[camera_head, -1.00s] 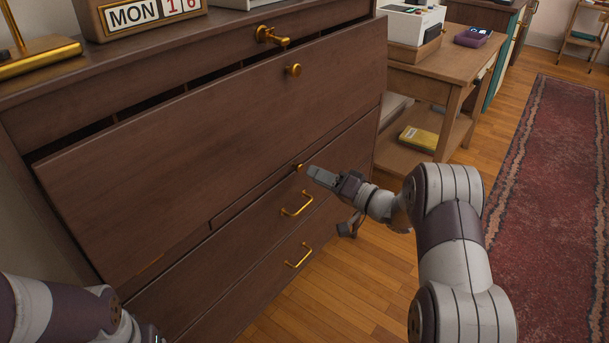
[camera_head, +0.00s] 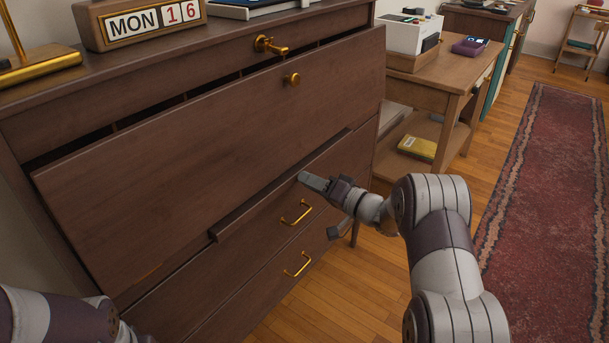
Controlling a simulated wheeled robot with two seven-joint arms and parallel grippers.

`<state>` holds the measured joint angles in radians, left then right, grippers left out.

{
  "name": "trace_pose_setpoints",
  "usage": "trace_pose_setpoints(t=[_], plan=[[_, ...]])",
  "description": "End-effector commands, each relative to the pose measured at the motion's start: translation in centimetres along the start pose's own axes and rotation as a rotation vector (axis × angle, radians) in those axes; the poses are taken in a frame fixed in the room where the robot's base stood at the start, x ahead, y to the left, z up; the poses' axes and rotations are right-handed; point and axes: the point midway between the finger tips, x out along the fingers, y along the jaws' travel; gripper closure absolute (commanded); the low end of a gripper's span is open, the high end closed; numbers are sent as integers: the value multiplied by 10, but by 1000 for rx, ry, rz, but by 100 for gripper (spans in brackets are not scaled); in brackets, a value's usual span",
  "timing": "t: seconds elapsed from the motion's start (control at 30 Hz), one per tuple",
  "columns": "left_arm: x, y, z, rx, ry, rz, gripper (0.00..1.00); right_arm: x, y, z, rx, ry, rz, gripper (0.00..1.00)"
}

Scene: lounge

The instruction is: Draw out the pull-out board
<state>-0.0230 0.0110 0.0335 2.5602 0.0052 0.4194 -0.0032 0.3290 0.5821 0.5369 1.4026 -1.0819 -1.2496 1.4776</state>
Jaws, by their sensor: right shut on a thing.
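The pull-out board (camera_head: 262,196) is a thin, dark brown strip below the large tilted flap (camera_head: 215,130) of the wooden cabinet. Its front edge stands out a little from the cabinet face. The board's small knob is hidden by the fingers. My left arm shows at the lower left corner; its fingers are outside the view.
Two drawers with gold handles (camera_head: 297,212) lie below the board. A gold knob (camera_head: 291,79) is on the flap. A side table (camera_head: 440,92) stands right of the cabinet. Wooden floor and a red rug (camera_head: 545,200) are clear at the right.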

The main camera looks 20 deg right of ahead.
Motion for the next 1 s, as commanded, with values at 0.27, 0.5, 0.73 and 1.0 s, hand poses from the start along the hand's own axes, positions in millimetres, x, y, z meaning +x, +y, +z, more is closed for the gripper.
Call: trace_pose_setpoints(t=[0.27,0.5,0.73,1.0], plan=[[-55,0,-7,0,1,0,28,-80,-5,-4,8,1,9,100],[-65,0,-8,0,1,0,28,-112,-1,0,6,1,4,100],[-64,0,-8,0,0,0,28,-113,0,2,6,0,4,100],[-64,0,-8,0,1,0,28,-113,0,1,5,0,4,65]])
